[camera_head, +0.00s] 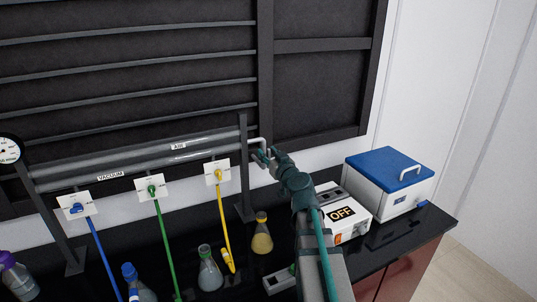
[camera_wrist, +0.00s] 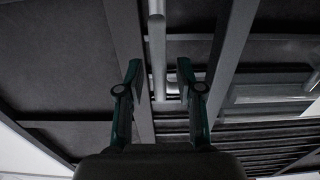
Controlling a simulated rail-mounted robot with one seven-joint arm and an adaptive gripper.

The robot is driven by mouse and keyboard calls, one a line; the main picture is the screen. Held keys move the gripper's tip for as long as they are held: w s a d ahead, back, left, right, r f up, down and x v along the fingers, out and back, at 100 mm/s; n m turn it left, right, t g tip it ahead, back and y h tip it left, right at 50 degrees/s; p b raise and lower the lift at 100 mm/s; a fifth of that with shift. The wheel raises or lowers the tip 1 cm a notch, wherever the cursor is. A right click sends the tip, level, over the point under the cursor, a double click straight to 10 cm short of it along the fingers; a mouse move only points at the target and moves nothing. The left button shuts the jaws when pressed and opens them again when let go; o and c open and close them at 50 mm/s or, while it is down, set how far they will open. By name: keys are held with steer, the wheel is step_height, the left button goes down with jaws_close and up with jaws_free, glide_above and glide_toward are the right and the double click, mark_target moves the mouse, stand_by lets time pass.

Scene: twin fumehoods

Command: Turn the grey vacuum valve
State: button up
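The grey valve handle, a light bent bar (camera_head: 256,141), sticks out at the right end of the grey pipes labelled "VACUUM" and "AIR". My gripper (camera_head: 267,157) is right at this handle in the head view and partly covers it. In the wrist view, my gripper (camera_wrist: 159,72) is open, with one finger on each side of a grey rod (camera_wrist: 157,45). Gaps show between the rod and both fingers. The handle's lower part and its joint to the pipe are hard to make out.
An upright post (camera_head: 244,170) stands beside the handle. Flasks, an "OFF" device (camera_head: 345,222) and a blue-lidded box (camera_head: 390,183) stand on the black bench below.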

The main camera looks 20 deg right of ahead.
jaws_close()
steer(key=shift+b, duration=0.3)
steer(key=shift+d+f+m+b, duration=0.3)
steer(key=shift+m+b, duration=0.5)
steer(key=shift+m, duration=2.2)
steer(key=shift+d+f+m+b, duration=0.35)
steer(key=shift+m+b, duration=0.4)
steer(key=shift+m, duration=2.25)
steer(key=shift+d+f+m+b, duration=0.3)
steer(key=shift+m+b, duration=0.5)
steer(key=shift+m, duration=2.2)
steer(key=shift+o, duration=0.6)
jaws_free()
